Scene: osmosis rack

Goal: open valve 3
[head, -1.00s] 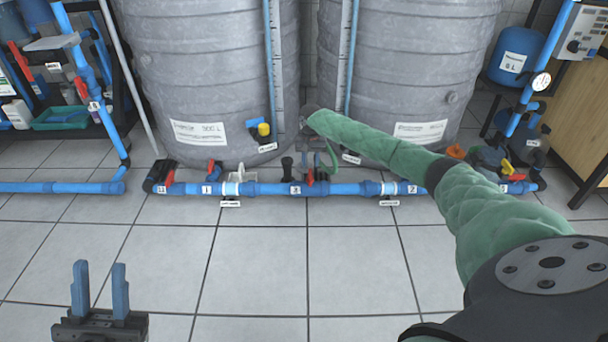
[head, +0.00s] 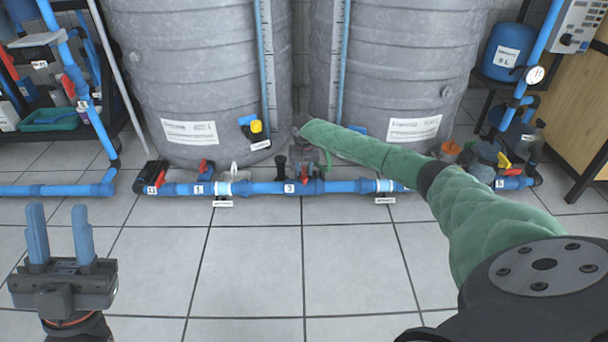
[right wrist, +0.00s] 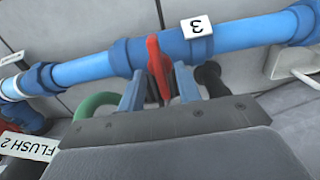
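Valve 3 has a red handle (right wrist: 157,68) on the blue floor pipe (right wrist: 235,36), beside a white tag "3" (right wrist: 196,28). The tag also shows in the head view (head: 290,188). In the right wrist view my right gripper (right wrist: 160,88) has its blue fingers on either side of the red handle, with small gaps showing; whether a finger touches it I cannot tell. In the head view the right gripper (head: 305,158) is small and partly hidden by the green-sleeved arm. My left gripper (head: 60,235) is open and empty above the floor at lower left.
Two large grey tanks (head: 205,75) stand behind the pipe. Other red-handled valves (head: 206,166) sit along it. A black upright fitting (right wrist: 210,78) is close to the right gripper's finger. A green hose (right wrist: 95,103) is on the other side. The tiled floor (head: 250,265) in front is clear.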

